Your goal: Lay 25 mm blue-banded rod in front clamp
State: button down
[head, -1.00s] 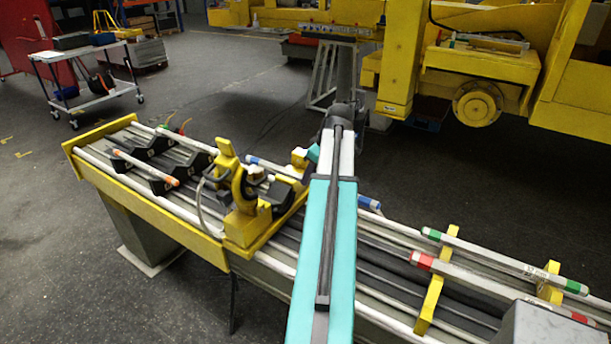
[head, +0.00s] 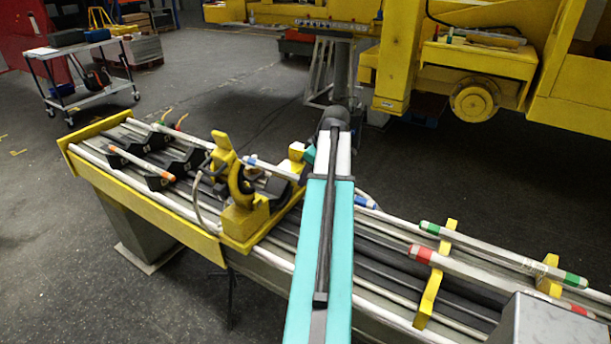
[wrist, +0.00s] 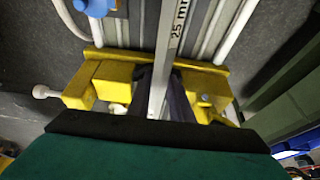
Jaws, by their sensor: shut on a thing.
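The blue-banded rod (head: 281,172) is pale, with a blue band near each visible end. It runs aslant above the bench beside the yellow clamp (head: 243,222), and my arm covers its middle. In the wrist view the rod (wrist: 176,35) shows its "25 mm" marking and runs down between the dark fingers of my gripper (wrist: 161,88), which is shut on it. Yellow bracket parts (wrist: 100,82) stand on both sides of the fingers. I cannot tell whether the rod touches the clamp's seat. In the head view my arm hides the fingers.
Green-banded (head: 500,254) and red-banded (head: 470,272) rods lie on yellow supports at the right. An orange-banded rod (head: 138,162) rests on black holders at the left. A grey box (head: 550,325) stands at the front right. A trolley (head: 95,85) is on the floor behind.

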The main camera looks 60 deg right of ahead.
notch_tip(320, 180, down, 6)
jog(key=b, duration=0.3)
dwell(0.9)
jog(key=shift+f+b, duration=1)
jog(key=shift+f, duration=0.75)
dwell(0.9)
jog(key=c, duration=1.5)
grip_release()
jog(key=shift+s, duration=0.1)
jog(key=shift+b+v, duration=1.9)
jog(key=shift+v, duration=5)
